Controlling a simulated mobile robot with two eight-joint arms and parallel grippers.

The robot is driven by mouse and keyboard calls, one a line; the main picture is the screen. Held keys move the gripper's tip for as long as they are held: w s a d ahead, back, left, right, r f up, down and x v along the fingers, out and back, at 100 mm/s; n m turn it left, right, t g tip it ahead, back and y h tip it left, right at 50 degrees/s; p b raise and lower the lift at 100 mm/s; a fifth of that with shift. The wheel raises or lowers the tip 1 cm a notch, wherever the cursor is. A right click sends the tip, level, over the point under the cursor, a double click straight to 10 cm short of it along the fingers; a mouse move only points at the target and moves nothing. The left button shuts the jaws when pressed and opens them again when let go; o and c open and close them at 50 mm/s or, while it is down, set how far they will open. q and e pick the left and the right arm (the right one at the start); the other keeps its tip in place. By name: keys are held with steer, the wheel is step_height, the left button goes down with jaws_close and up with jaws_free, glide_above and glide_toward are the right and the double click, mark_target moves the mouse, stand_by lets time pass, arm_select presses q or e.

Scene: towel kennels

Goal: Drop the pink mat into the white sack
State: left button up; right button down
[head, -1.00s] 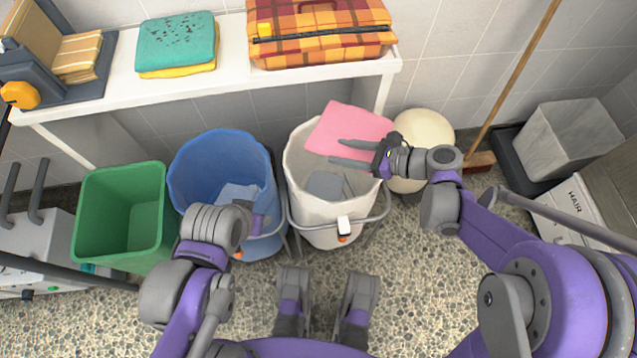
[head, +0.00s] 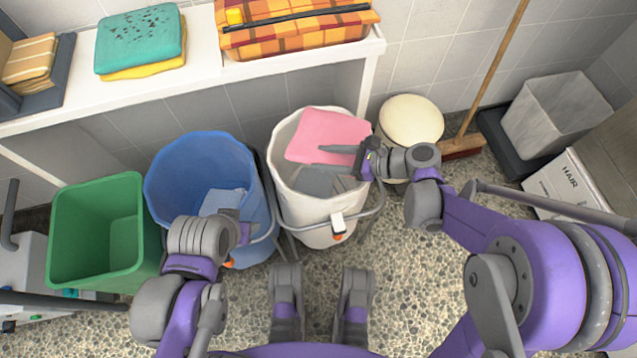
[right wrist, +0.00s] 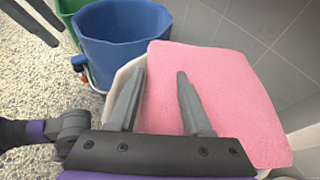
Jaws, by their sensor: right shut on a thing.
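The pink mat (head: 330,130) is a flat square held over the mouth of the white sack (head: 310,228), overlapping its back rim in the head view. My right gripper (head: 322,158) is shut on the mat from the right. In the right wrist view the mat (right wrist: 228,95) lies beyond and under the two fingers (right wrist: 158,85), covering most of the sack, whose pale rim (right wrist: 122,80) shows at the left. Grey cloth (head: 315,180) lies inside the sack. My left gripper (head: 240,230) is by the blue bin's front rim; its fingers are not clear.
The blue bin (head: 165,195) and green bin (head: 65,235) stand left of the sack. A cream round lidded bin (head: 410,120) stands behind right, near a broom (head: 460,148). A white shelf (head: 200,85) with folded towels and a plaid case is behind.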

steer(key=shift+c, duration=1.3)
jaws_free()
steer(key=p+v, duration=0.2)
steer(key=v, duration=0.9)
steer(key=shift+s+a, duration=0.1)
